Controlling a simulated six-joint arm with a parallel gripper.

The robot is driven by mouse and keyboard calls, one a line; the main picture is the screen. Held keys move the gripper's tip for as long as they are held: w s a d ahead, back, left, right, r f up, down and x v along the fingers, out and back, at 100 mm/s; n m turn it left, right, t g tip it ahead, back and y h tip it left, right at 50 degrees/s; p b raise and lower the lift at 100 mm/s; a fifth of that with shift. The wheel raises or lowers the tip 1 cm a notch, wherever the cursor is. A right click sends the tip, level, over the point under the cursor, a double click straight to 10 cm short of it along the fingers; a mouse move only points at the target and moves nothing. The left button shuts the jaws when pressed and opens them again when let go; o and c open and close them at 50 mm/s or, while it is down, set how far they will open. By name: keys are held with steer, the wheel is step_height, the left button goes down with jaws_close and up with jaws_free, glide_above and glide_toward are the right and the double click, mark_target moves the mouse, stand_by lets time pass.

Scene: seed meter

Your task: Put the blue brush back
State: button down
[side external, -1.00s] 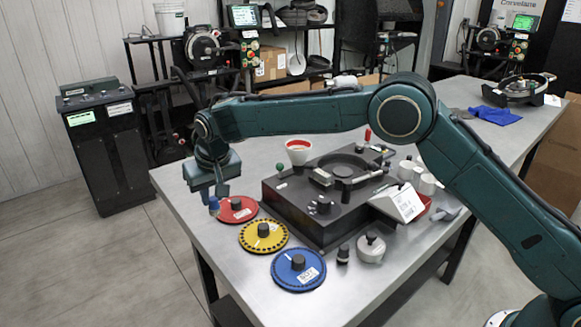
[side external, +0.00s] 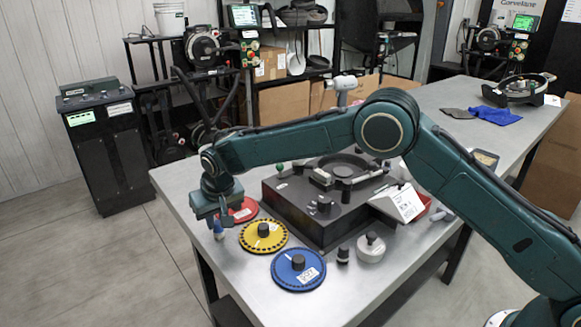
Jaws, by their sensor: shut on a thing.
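The blue brush (side external: 218,231) shows as a small blue piece with a paler lower end, under my gripper (side external: 219,220). My gripper is shut on it at the left part of the table, just left of the red disc (side external: 242,210) and above-left of the yellow disc (side external: 249,243). The gripper covers part of the red disc and the upper part of the brush. I cannot tell whether the brush's lower end touches the table. No holder for the brush can be made out.
A black seed meter unit (side external: 310,215) stands mid-table. A blue disc (side external: 285,276), a small black knob (side external: 343,254) and a grey knobbed weight (side external: 371,247) are in front. The table's left edge is close to my gripper.

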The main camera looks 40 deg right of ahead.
steer(key=shift+f, duration=0.1)
steer(key=c, duration=1.3)
jaws_free()
steer(key=v, duration=1.2)
